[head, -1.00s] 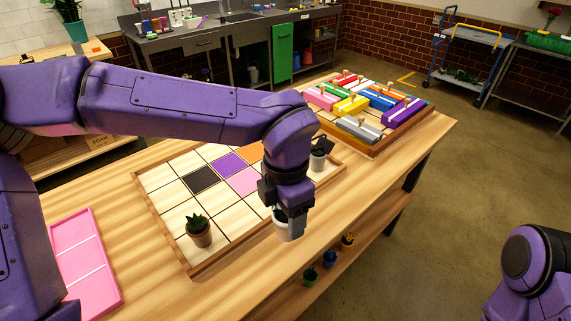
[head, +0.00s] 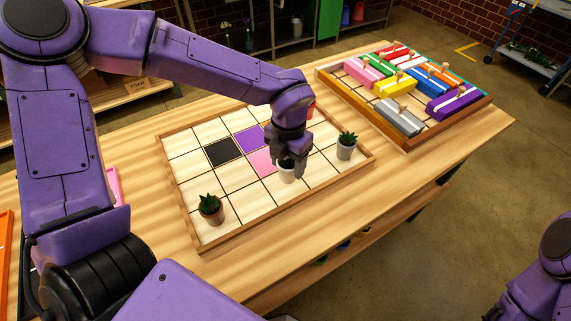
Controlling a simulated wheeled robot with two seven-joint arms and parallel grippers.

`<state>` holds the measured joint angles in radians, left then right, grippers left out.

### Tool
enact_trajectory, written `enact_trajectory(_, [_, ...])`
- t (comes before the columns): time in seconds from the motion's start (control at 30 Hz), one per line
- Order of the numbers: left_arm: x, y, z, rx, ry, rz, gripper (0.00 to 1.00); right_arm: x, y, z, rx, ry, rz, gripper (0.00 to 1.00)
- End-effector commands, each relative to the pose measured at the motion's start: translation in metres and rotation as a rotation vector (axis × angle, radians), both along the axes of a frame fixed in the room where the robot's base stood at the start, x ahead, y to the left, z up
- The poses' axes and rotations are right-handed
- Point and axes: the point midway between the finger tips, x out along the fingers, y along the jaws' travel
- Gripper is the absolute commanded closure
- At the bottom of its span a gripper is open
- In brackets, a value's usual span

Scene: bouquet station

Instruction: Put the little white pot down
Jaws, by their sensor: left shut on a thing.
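The little white pot (head: 287,175) is in my left gripper (head: 288,163), over the wooden grid board (head: 190,225), just right of the pink square (head: 262,163). The gripper is shut on it and hides its upper part. I cannot tell whether the pot's base touches the board. A brown pot with a spiky plant (head: 211,209) stands at the board's near left. A grey pot with a green plant (head: 346,146) stands at the board's right. A red pot (head: 311,109) shows partly behind my left wrist. My right gripper is out of view.
A wooden tray of coloured blocks (head: 407,140) sits at the table's back right. Black and purple squares (head: 250,140) lie on the board. The table (head: 330,222) is clear in front of the board. A pink tray (head: 116,187) lies at the left, partly hidden.

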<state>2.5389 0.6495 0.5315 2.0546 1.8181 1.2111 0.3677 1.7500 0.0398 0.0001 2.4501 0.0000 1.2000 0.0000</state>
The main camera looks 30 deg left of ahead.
Motion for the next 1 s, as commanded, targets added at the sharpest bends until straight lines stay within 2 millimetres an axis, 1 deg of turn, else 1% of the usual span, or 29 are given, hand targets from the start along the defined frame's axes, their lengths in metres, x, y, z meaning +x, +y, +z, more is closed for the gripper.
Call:
enact_trajectory(0.17, [0.008,0.013,-0.017,0.0,0.002,0.001,0.86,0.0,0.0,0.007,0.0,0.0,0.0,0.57])
enact_trajectory(0.2, [0.007,0.012,-0.027,0.001,0.003,-0.002,0.86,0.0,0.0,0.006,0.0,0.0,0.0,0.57])
enact_trajectory(0.3, [0.007,0.012,-0.042,0.001,0.001,-0.002,0.86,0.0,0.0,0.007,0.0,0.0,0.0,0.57])
enact_trajectory(0.4, [0.007,0.012,-0.047,0.0,-0.002,-0.001,0.86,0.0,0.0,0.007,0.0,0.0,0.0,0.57])
enact_trajectory(0.57, [0.008,0.011,-0.047,0.0,-0.003,0.0,0.86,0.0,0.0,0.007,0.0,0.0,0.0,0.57])
enact_trajectory(0.7, [0.007,0.011,-0.051,-0.001,-0.002,0.0,0.86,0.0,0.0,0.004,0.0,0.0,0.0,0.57])
enact_trajectory(0.73, [0.007,0.011,-0.051,-0.001,-0.001,0.0,0.37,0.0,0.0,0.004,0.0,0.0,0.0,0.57])
enact_trajectory(0.77, [0.007,0.011,-0.051,-0.001,-0.001,0.0,0.28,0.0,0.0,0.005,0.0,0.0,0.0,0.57])
enact_trajectory(0.8, [0.007,0.011,-0.05,-0.001,-0.001,0.0,0.15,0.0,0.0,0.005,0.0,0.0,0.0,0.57])
enact_trajectory(1.0, [0.007,0.011,-0.05,0.0,-0.001,0.0,0.15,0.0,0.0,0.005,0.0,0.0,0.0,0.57])
